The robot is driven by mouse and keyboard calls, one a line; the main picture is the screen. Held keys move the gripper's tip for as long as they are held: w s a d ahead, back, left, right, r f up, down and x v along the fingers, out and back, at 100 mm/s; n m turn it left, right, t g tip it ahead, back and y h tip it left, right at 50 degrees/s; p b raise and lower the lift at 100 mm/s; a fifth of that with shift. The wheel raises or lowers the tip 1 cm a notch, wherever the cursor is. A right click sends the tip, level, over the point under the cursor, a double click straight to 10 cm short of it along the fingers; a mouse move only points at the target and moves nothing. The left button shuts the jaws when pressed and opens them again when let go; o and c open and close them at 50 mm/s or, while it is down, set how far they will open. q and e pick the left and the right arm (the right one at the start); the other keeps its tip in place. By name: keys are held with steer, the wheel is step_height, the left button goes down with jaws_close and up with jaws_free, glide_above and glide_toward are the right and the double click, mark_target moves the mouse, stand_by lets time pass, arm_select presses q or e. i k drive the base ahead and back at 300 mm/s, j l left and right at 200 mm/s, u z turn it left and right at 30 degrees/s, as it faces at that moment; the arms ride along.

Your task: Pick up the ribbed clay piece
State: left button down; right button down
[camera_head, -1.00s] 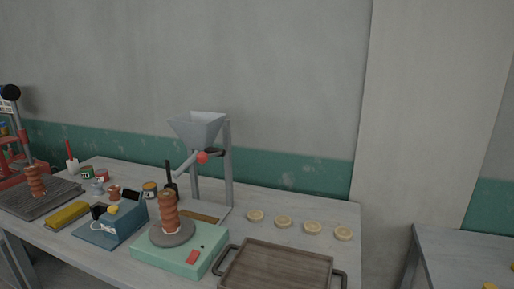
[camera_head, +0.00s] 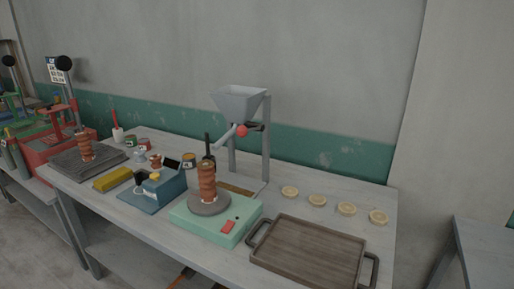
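Two ribbed, reddish-brown clay pieces show in the head view. One ribbed clay piece (camera_head: 207,184) stands upright on a round grey disc (camera_head: 209,205) on top of a mint-green box with a red switch (camera_head: 228,226). Another ribbed clay piece (camera_head: 84,146) stands upright on a dark grey slab (camera_head: 108,160) at the table's left end. I cannot tell which one the task means. Neither of my grippers is in view.
The grey table (camera_head: 375,219) also holds a handled wooden tray (camera_head: 306,251), several pale round discs (camera_head: 317,200), a hopper on a stand (camera_head: 238,103), a blue box (camera_head: 172,183) and a yellow block (camera_head: 113,179). A red press (camera_head: 47,147) stands left. Another table (camera_head: 485,250) stands right.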

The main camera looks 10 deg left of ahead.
mark_target(207, 170)
steer(key=i+l, duration=0.1)
steer(key=l, duration=0.65)
steer(key=i+l+u, duration=0.1)
steer(key=l, duration=0.6)
